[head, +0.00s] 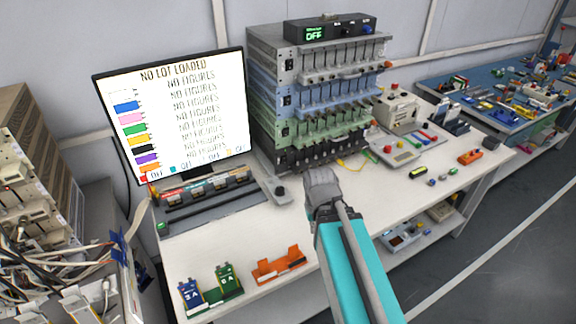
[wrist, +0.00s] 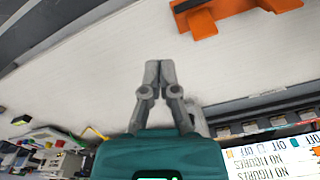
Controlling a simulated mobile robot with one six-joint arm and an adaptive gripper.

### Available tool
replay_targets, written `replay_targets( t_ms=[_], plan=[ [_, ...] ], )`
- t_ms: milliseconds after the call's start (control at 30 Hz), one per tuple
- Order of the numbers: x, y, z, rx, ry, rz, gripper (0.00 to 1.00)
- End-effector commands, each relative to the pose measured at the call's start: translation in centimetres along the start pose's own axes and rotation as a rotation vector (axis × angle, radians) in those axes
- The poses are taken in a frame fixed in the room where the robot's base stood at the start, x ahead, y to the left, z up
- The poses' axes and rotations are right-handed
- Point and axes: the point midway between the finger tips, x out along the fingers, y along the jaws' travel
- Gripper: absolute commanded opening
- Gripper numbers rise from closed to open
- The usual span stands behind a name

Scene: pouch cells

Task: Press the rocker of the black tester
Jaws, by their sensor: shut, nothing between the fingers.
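A stack of testers stands at the back of the bench in the head view, with grey, blue and green tiers. The black tester (head: 318,152) is the lowest tier, partly behind my gripper. Its rocker is too dark and small to make out. My gripper (head: 322,180) is in front of the black tester, above the bench; whether it touches anything cannot be told. In the wrist view my gripper (wrist: 159,66) has its fingertips together over bare white bench, with nothing between them. The black tester is not clearly visible there.
A black box (head: 330,29) reading OFF sits on the stack. A monitor (head: 172,112) stands left, reading NO LOT LOADED. An orange holder (head: 279,265) lies near the front edge, also in the wrist view (wrist: 235,12). A beige device (head: 397,112) stands right.

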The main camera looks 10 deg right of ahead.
Motion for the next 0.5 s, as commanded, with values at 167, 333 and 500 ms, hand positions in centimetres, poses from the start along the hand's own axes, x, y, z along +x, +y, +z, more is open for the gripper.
replay_targets(
  t_ms=[167, 333, 500],
  plan=[
    [0.4, -0.2, -0.4, 0.006, 0.014, -0.017, 0.0],
    [1.9, -1.8, -2.0, 0.025, 0.073, -0.092, 0.0],
    [3.9, -3.3, -5.2, 0.093, 0.192, -0.239, 0.0]
  ],
)
